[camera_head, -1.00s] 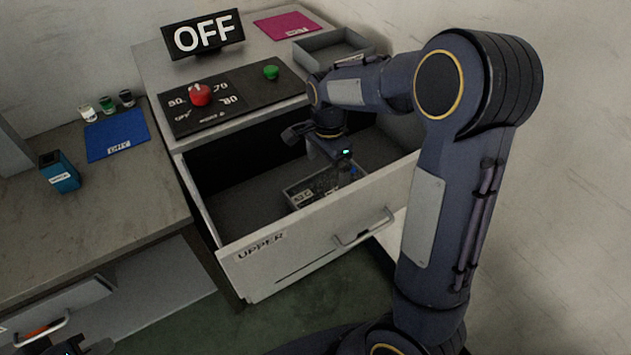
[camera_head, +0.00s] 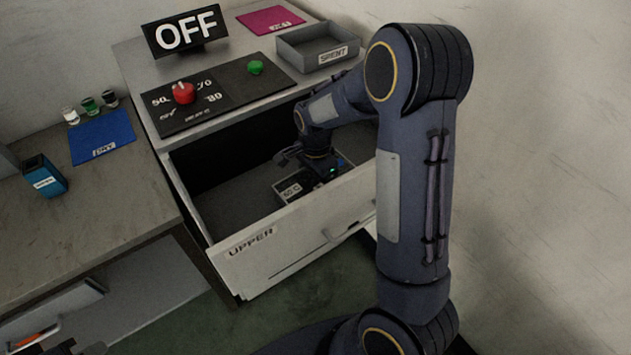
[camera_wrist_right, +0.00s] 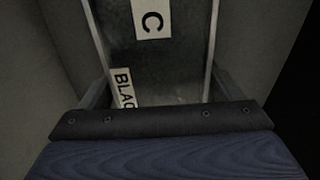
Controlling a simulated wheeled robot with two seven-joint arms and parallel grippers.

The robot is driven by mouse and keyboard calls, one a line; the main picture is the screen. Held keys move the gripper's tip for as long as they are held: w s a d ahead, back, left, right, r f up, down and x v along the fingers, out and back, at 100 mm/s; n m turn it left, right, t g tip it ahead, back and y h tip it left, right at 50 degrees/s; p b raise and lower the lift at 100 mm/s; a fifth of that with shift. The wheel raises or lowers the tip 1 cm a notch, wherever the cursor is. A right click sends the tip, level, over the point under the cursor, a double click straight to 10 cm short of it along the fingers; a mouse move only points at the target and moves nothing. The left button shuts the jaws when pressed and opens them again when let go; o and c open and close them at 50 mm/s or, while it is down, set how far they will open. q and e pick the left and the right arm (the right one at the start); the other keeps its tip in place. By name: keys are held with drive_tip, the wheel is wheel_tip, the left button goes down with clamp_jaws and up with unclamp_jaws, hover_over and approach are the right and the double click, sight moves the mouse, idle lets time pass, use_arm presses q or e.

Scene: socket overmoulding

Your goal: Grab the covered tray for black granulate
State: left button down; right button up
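A small grey tray (camera_head: 290,190) with a white label stands inside the open upper drawer, partly hidden by my right gripper (camera_head: 318,167). In the right wrist view the tray (camera_wrist_right: 182,60) lies below the gripper, with a "C" label and a label starting "BLAC"; its lid is hard to make out. My right gripper (camera_wrist_right: 165,92) has its fingers apart, one by each side wall of the tray; contact is unclear. Only a bit of my left gripper (camera_head: 85,348) shows at the bottom left edge.
The upper drawer (camera_head: 290,233) is pulled out, with its front wall close to my right arm. A grey "SPENT" bin (camera_head: 322,57), an "OFF" sign (camera_head: 187,33), and a panel with red (camera_head: 183,93) and green (camera_head: 256,68) controls stand above. A blue container (camera_head: 44,177) stands left.

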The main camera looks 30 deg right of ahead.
drive_tip(key=c, duration=1)
drive_tip(key=shift+r, duration=0.1)
